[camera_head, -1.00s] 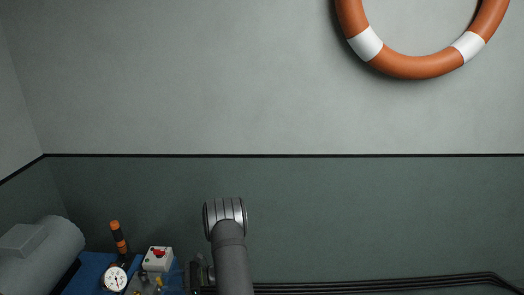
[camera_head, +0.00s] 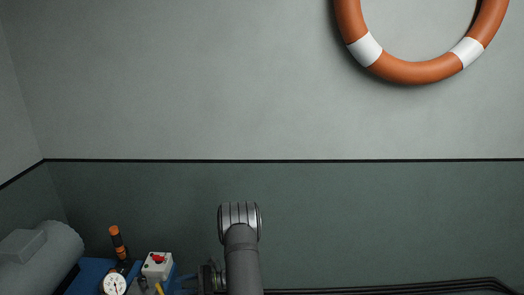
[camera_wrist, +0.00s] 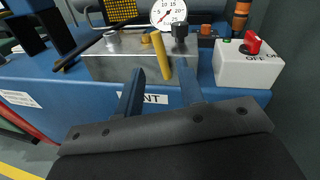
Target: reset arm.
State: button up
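My gripper (camera_wrist: 158,92) is open in the wrist view, its two dark fingers apart with nothing held between them. It points at the front of the blue console (camera_wrist: 60,88). A yellow lever (camera_wrist: 160,55) stands on a grey metal block (camera_wrist: 115,68), beyond the fingers and between them in the picture. A white switch box (camera_wrist: 245,68) with a red knob (camera_wrist: 252,42) and ON/OFF marks is to the right. In the head view, the yellow lever (camera_head: 159,288) is at the bottom edge, left of my arm; the fingers cannot be made out there.
A round gauge (camera_wrist: 168,14) and a black knob (camera_wrist: 180,35) are behind the lever. An orange and black handle (camera_head: 117,241) stands upright near the switch box. A grey cylindrical housing (camera_head: 40,262) is at the far left. Dark pipes (camera_head: 400,288) run along the wall to the right.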

jog(key=w+d, duration=0.2)
jog(key=d, duration=0.9)
jog(key=s+a+n, duration=0.1)
jog(key=s+a, duration=0.3)
jog(key=a, duration=1.3)
jog(key=shift+f+n, duration=0.15)
jog(key=shift+n, duration=0.15)
